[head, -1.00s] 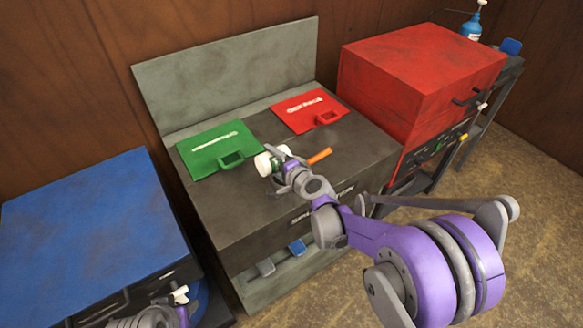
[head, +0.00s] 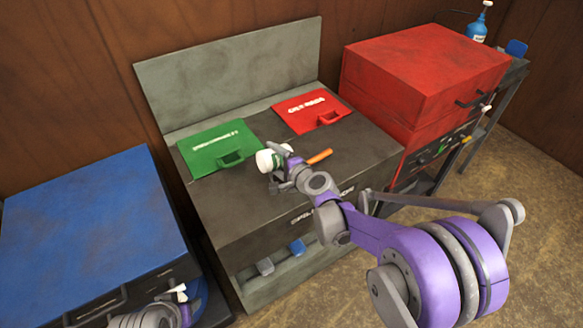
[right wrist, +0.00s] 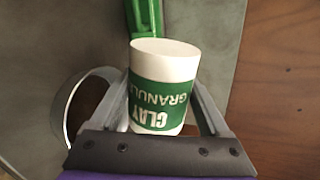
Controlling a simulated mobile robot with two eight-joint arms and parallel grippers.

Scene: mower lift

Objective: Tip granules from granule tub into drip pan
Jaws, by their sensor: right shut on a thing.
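The granule tub (right wrist: 165,85) is white with a green label reading "CLAY GRANULES". The lettering is upside down in the right wrist view, and a smooth white end faces up in that picture. My right gripper (head: 280,169) is shut on the tub, with a finger on each side of it. In the head view the white tub (head: 265,161) is held tilted over the dark bench top, near the green case. Part of my left arm shows at the bottom left; its fingers (head: 180,293) are too unclear to read. I cannot pick out the drip pan. No granules show.
The dark bench (head: 240,205) carries a green case (head: 215,146), a red case (head: 312,109) and an orange-handled item (head: 319,157). A red cabinet (head: 425,70) stands right, a blue-topped unit (head: 85,225) left. A blue bottle (head: 477,27) stands at the far right.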

